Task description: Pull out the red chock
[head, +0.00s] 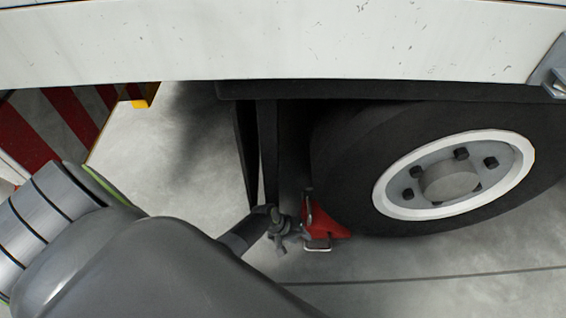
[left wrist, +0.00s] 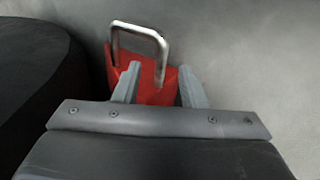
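The red chock (head: 330,222) sits on the floor against the left side of the truck's wheel (head: 450,180). It has a metal loop handle, which shows upright in the left wrist view on the red chock (left wrist: 158,88). My left gripper (head: 296,228) is at the chock's left side, close to the handle. In the left wrist view my left gripper (left wrist: 158,84) has its two fingers spread apart, with the chock and part of the handle between and beyond them. I cannot tell whether the fingers touch the chock. My right gripper is not in view.
The white truck body (head: 280,40) spans the top of the head view, with a dark mudflap (head: 268,150) hanging left of the wheel. The grey floor is clear below the wheel.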

